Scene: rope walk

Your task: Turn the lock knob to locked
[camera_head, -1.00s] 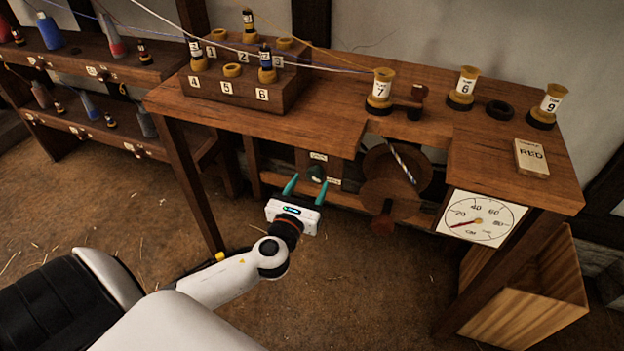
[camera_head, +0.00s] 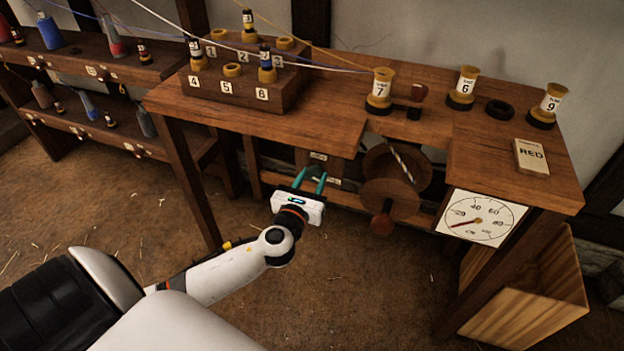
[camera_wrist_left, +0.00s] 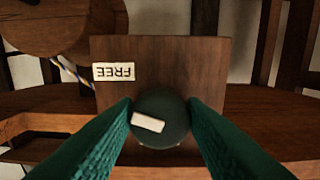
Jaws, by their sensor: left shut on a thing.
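The lock knob (camera_wrist_left: 162,108) is a round dark green knob on a wooden panel (camera_wrist_left: 180,60) in the left wrist view. A white bar on its face lies nearly crosswise, slightly tilted, left of the knob's centre. A FREE label (camera_wrist_left: 113,71) appears upside down up and left of the knob. My left gripper (camera_head: 310,175) is at the panel under the bench, its teal fingers shut on the knob from both sides. A second small label (camera_head: 318,156) sits higher on the panel, too small to read. My right gripper is out of view.
A wooden reel (camera_head: 395,178) with a crank sits right of the panel. The bench top (camera_head: 330,100) overhangs above my left gripper. A dial (camera_head: 480,218) and a wooden crate (camera_head: 535,290) stand at the right. The floor in front is clear.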

